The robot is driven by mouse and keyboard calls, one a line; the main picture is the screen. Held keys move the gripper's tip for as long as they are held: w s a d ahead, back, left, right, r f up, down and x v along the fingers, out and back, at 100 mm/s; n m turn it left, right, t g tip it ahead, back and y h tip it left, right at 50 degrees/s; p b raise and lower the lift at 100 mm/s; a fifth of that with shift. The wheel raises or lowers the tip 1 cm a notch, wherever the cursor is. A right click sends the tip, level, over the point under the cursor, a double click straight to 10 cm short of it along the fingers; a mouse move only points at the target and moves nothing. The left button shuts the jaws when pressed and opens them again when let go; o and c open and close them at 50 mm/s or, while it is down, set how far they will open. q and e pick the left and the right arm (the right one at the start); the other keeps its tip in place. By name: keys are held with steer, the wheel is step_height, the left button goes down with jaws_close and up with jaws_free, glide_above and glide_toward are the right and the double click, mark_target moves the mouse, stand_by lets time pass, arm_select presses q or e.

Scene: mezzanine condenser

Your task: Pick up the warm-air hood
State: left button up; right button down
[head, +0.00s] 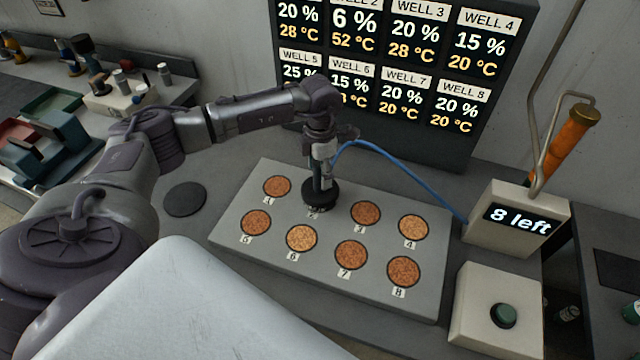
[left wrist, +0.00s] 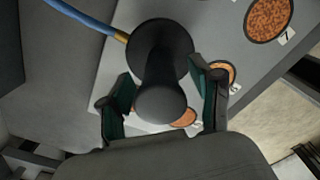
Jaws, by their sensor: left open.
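The warm-air hood (head: 320,193) is a black round bell with an upright handle, standing over well 2 of the grey plate (head: 232,228). A blue hose (head: 395,160) runs from it to the right. My left gripper (head: 323,158) points down over the hood. In the left wrist view the hood (left wrist: 160,45) shows from above, and the open green-padded fingers of my left gripper (left wrist: 162,78) stand on either side of its handle, with gaps visible. The well under the hood is hidden. My right gripper is not in view.
The other wells hold orange-brown grains. The wall display (head: 400,70) reads 6 % and 52 °C for well 2. A black disc (head: 185,199) lies left of the plate.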

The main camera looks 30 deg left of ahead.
arm_select(q)
steer(key=shift+f, duration=0.45)
jaws_close()
